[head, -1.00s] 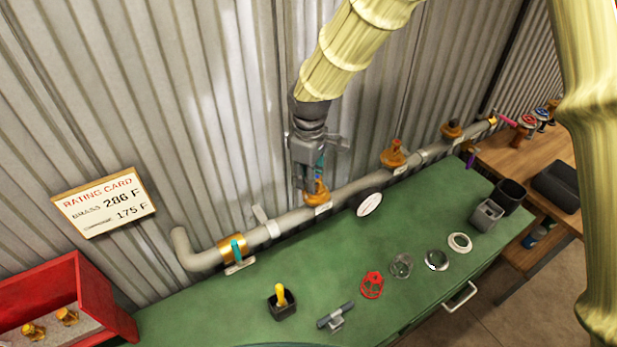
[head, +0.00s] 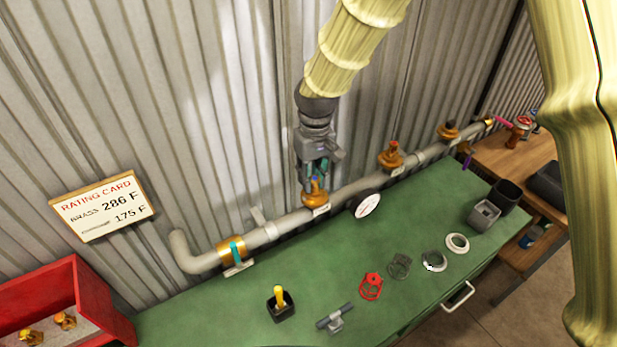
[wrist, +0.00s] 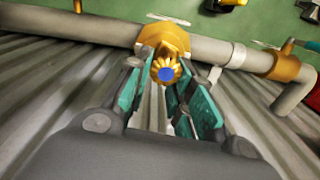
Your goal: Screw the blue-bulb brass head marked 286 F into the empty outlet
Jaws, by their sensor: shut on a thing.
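The brass head with the blue bulb (wrist: 166,74) shows between the teal pads of my gripper (wrist: 160,85) in the wrist view. My gripper (head: 318,170) is shut on it and points down over the nearest outlet (head: 315,199) on the grey pipe (head: 350,190). The head sits upright at this outlet's brass fitting (wrist: 163,38); how deep its thread is in, I cannot tell. Its marking is not readable. The rating card (head: 104,205) on the wall reads brass 286 F; its other line ends in 175 F.
Other pipe outlets carry a red-bulb head (head: 391,154) and a dark-topped head (head: 449,131). A red box (head: 95,298) with brass heads stands at lower left.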

